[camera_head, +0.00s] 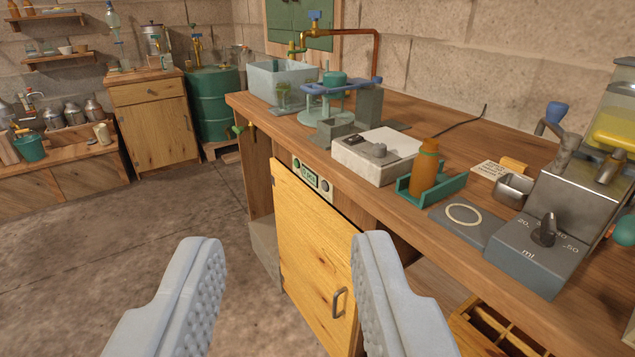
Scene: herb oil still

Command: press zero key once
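My gripper (287,243) is open and empty, its two pale grey fingers wide apart in the lower foreground. The fingers are apart from the panel.
On the bench stand a white box with a knob (378,155), an orange-brown bottle (425,168) in a green holder, and a grey dispenser (540,250). Open floor (150,220) lies to the left.

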